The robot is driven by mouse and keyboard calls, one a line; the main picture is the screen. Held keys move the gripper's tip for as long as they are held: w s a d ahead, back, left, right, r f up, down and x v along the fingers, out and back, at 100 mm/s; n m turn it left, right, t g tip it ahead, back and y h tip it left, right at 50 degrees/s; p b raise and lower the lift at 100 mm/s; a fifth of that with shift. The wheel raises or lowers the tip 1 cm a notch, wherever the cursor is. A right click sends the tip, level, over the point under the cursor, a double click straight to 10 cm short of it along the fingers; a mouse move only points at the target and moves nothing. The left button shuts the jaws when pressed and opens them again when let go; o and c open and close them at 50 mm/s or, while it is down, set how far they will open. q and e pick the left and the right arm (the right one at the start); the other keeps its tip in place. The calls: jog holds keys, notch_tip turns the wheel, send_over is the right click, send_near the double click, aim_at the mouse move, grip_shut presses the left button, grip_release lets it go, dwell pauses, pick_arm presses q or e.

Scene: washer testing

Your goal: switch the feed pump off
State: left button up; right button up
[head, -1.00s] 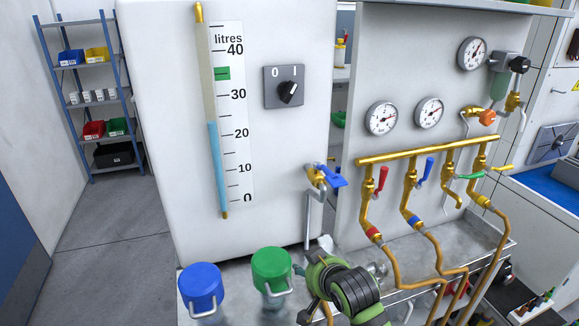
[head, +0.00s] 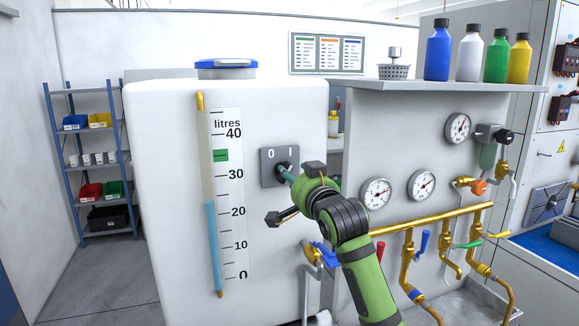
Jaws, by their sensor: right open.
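The pump switch plate (head: 268,167), grey with the marks 0 and I, is on the front of the white tank (head: 160,180). Its black knob is mostly hidden behind my gripper, so I cannot tell which mark it points to. My right gripper (head: 278,196) is open in front of the plate. One fingertip overlaps the knob in the picture, and the other finger is lower left, in front of the tank wall. I cannot tell whether the fingertip touches the knob. My left gripper is not in view.
The level gauge (head: 211,245) beside the switch shows blue liquid a little above 20. A blue-handled tap (head: 325,254) is below my right wrist. Dials (head: 376,193) and a brass pipe row are to the right. Bottles (head: 438,55) stand on the shelf above.

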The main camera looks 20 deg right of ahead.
jog(key=shift+w+a+p, duration=0.1)
jog(key=shift+w+p, duration=0.8)
jog(key=shift+w, duration=1.25)
jog(key=shift+f, duration=0.1)
grip_shut()
